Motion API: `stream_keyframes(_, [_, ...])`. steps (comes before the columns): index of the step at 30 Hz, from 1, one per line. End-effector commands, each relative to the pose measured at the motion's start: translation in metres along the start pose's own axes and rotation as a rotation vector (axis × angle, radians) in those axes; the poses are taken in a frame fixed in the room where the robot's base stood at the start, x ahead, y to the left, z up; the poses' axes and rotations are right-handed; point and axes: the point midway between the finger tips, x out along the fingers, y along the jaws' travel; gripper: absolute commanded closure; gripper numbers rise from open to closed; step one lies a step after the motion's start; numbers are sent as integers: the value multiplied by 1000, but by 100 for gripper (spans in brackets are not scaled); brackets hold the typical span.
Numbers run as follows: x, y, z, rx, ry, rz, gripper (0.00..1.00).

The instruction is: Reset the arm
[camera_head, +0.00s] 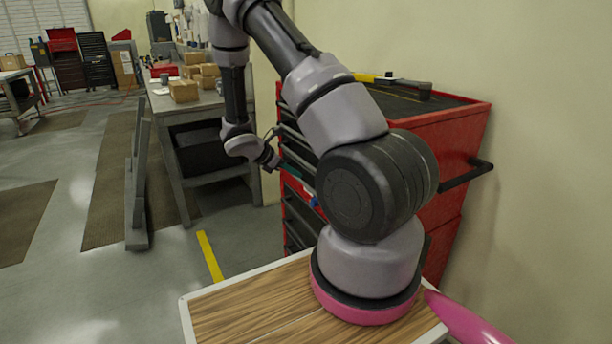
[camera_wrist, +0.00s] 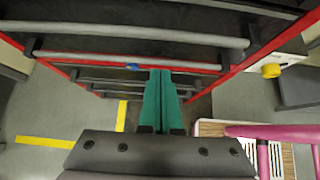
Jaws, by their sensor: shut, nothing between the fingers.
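My gripper (camera_wrist: 160,98) shows in the wrist view with its two green fingers pressed together and nothing between them. The fingers point toward the drawer fronts of the red tool cabinet (camera_wrist: 228,68). In the head view my gripper (camera_head: 291,170) hangs at the end of my bent arm, in front of the red tool cabinet (camera_head: 462,130). My arm hides part of the cabinet's front. I cannot tell whether the fingertips touch the cabinet.
A grey workbench (camera_head: 178,104) with several cardboard boxes (camera_head: 184,91) stands behind and left of my gripper. A grey upright frame (camera_head: 137,185) stands on the floor at left. Yellow tape (camera_head: 209,256) marks the floor. Open floor lies at the left.

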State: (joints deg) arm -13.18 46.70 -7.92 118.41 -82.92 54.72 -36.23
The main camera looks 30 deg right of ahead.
Motion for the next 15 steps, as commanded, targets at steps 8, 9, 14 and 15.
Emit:
stream_keyframes(8, [-51, 0, -2, -2, 2, 3, 100])
stream_keyframes(9, [-55, 0, -2, -3, 2, 3, 100])
stream_keyframes(14, [-62, 0, -1, -3, 1, 1, 100])
stream_keyframes(15, [-62, 0, -1, -3, 1, 1, 100])
